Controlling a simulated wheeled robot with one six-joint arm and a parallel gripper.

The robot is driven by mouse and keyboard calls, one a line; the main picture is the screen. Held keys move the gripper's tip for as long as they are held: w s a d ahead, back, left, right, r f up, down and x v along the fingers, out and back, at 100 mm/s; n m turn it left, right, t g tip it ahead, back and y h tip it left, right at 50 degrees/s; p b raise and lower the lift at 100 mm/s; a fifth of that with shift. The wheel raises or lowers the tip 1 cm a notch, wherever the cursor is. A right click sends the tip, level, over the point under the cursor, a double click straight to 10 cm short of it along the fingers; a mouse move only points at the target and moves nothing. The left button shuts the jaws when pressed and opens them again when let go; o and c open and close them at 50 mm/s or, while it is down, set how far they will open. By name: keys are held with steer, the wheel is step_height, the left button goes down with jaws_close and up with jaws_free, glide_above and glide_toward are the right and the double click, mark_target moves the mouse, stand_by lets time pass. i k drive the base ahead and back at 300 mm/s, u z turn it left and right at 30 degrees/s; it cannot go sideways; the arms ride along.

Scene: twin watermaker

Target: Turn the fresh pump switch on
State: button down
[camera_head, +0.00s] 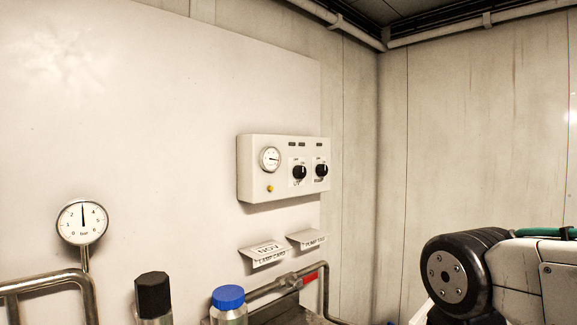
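A pale control box (252,170) is mounted on the white wall panel, right of the picture's middle. It carries two black rotary knobs. The left knob (299,172) has a label below it that seems to read "UV". The right knob (321,170) has a label too small to read surely; it may be the fresh pump switch. Both knobs look turned roughly sideways, but their exact settings cannot be told. Small dark indicators sit above them. Part of my arm shows at the lower right, apart from the box. My gripper is not in view.
The box also has a small gauge (270,159) and a yellow button (270,188). Two tags, a lamp card (267,253) and a pump tag (308,239), stick out below. A pressure gauge (82,222), metal pipes (50,284), and black-capped (153,294) and blue-capped (228,297) containers stand lower left.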

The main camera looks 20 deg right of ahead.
mark_target(322, 169)
steer(key=u, duration=1.9)
steer(key=k, duration=1.35)
steer(key=z, duration=1.55)
steer(key=i, duration=1)
